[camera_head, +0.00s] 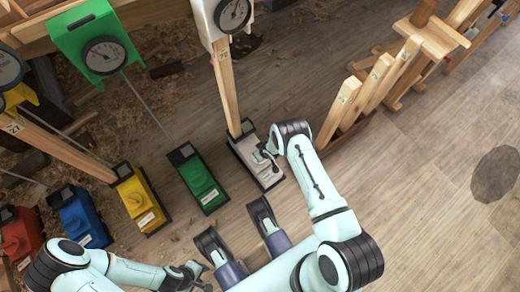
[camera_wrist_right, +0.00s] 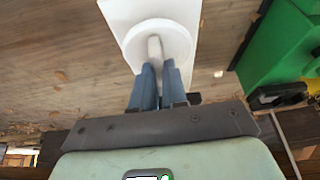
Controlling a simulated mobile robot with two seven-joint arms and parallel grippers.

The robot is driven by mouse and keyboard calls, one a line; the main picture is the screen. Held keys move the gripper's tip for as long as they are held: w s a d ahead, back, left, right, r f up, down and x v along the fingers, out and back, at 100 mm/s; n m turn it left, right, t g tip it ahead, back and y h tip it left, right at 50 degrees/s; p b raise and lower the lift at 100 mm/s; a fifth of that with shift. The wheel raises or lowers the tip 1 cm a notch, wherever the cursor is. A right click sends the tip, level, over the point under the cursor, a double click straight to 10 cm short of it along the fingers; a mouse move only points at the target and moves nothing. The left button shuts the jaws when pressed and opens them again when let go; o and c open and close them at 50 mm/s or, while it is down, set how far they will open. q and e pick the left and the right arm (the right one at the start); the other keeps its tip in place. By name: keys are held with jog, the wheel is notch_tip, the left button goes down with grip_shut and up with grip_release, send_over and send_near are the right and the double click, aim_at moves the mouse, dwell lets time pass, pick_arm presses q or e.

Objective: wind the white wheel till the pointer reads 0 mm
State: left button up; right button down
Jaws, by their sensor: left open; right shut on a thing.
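The white wheel (camera_wrist_right: 132,46) is a round disc on a white box, with a raised grip (camera_wrist_right: 154,48) across it. My right gripper (camera_wrist_right: 158,72) is shut on that grip in the wrist view. In the head view my right gripper (camera_head: 264,155) is at the white box (camera_head: 244,147) and hides most of the wheel. A white gauge (camera_head: 233,14) with a round dial stands above on a wooden post; its pointer is too small to read surely. My left gripper (camera_head: 200,276) is open and empty at the lower left, away from the boxes.
Green (camera_head: 200,182), yellow (camera_head: 139,200), blue (camera_head: 80,217) and red (camera_head: 20,236) boxes stand left of the white one. A green gauge (camera_head: 100,50) is at upper left. Wooden slats (camera_head: 343,108) stand close to the right.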

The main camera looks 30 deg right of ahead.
jog(key=shift+d+n+y, duration=0.2)
jog(key=shift+n+y, duration=0.1)
jog(key=shift+n, duration=0.6)
pick_arm(q)
jog(key=shift+s+f, duration=0.1)
jog(key=shift+s, duration=0.2)
pick_arm(e)
jog(key=shift+w+d+n+g+y, duration=0.15)
jog(key=shift+n+y, duration=0.3)
jog(key=shift+n, duration=0.8)
jog(key=shift+s+a+n+g+y, duration=0.1)
jog(key=shift+n+g+y, duration=0.25)
jog(key=shift+n, duration=0.9)
jog(key=c, duration=1.2)
grip_release()
jog(key=shift+o, duration=0.2)
jog(key=shift+r, duration=0.15)
pick_arm(q)
jog(key=w+d+r+t+p, duration=0.1)
jog(key=w+r+t+p, duration=0.2)
jog(key=w, duration=0.7)
notch_tip(320, 180, up, 4)
jog(key=shift+f+m+p, duration=0.25)
jog(key=shift+m+p, duration=0.05)
jog(key=shift+p, duration=0.7)
pick_arm(e)
jog(key=v, duration=1.3)
jog(key=shift+d, duration=0.15)
